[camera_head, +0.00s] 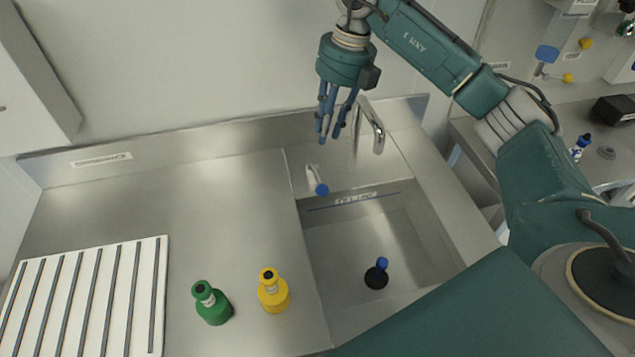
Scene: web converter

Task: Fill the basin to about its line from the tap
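The basin (432,238) is a steel sink with a dark line and a label (356,198) high on its back wall. I see no water in it. A black plug (377,279) with a blue handle sits on its floor; whether it seals a drain I cannot tell. The chrome tap (377,138) curves over the back of the basin, and no stream shows. A pale lever (316,181) with a blue end stands at the back left rim. My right gripper (331,137) is empty, fingers spread and pointing down, above the lever and left of the spout. My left gripper is out of view.
A green bottle (211,303) and a yellow bottle (273,291) stand on the steel counter (200,225) left of the basin. A white grooved drainboard (107,290) lies further left. My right arm spans the right side. The counter's back middle is clear.

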